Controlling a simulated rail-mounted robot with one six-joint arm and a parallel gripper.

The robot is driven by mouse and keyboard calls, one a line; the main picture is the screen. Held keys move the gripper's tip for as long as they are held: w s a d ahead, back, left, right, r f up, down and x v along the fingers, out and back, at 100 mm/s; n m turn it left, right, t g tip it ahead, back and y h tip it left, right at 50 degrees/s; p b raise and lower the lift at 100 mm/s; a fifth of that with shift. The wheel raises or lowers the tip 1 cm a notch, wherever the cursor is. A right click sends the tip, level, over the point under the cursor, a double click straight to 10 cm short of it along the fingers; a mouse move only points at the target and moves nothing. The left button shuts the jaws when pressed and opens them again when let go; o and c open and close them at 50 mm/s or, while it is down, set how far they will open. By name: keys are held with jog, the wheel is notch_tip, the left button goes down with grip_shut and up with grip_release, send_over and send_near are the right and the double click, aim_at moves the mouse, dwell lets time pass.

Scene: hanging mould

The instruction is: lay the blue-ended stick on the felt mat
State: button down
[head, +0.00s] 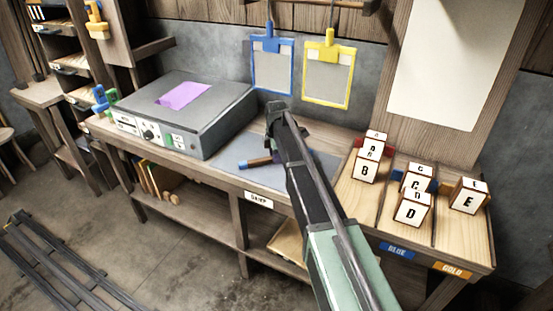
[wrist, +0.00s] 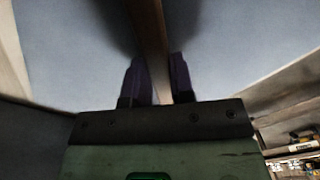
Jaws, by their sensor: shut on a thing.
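The blue-ended stick (head: 260,161) shows in the head view as a short brown rod with a blue left end, over the grey-blue felt mat (head: 225,176). Its right part is hidden behind my arm. In the wrist view, the wooden stick (wrist: 150,25) runs between the two purple fingers of my gripper (wrist: 157,75), which is shut on it. The mat's pale blue surface (wrist: 60,50) fills the background there, with dark shadow beside the stick. I cannot tell whether the stick touches the mat. My gripper's fingers are hidden in the head view.
A grey box machine (head: 185,110) with a purple patch stands left of the mat. Lettered blocks (head: 412,208) stand in the divided wooden area at right. Blue (head: 272,65) and yellow (head: 327,72) framed boards hang on the back wall. The mat's front left is clear.

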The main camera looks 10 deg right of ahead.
jog(key=shift+f, duration=0.2)
jog(key=c, duration=1)
grip_release()
jog(key=shift+r, duration=0.1)
notch_tip(320, 180, up, 12)
jog(key=r+p, duration=0.1)
jog(key=p, duration=1.1)
jog(key=s+m, duration=0.6)
jog(key=s, duration=0.5)
jog(key=s+a+m, duration=0.1)
jog(key=s+m, duration=0.5)
jog(key=s, duration=0.5)
jog(key=s+m, duration=0.7)
jog(key=s, duration=0.4)
jog(key=shift+s+a+f, duration=0.1)
jog(key=shift+a+f, duration=0.05)
jog(key=shift+f, duration=0.25)
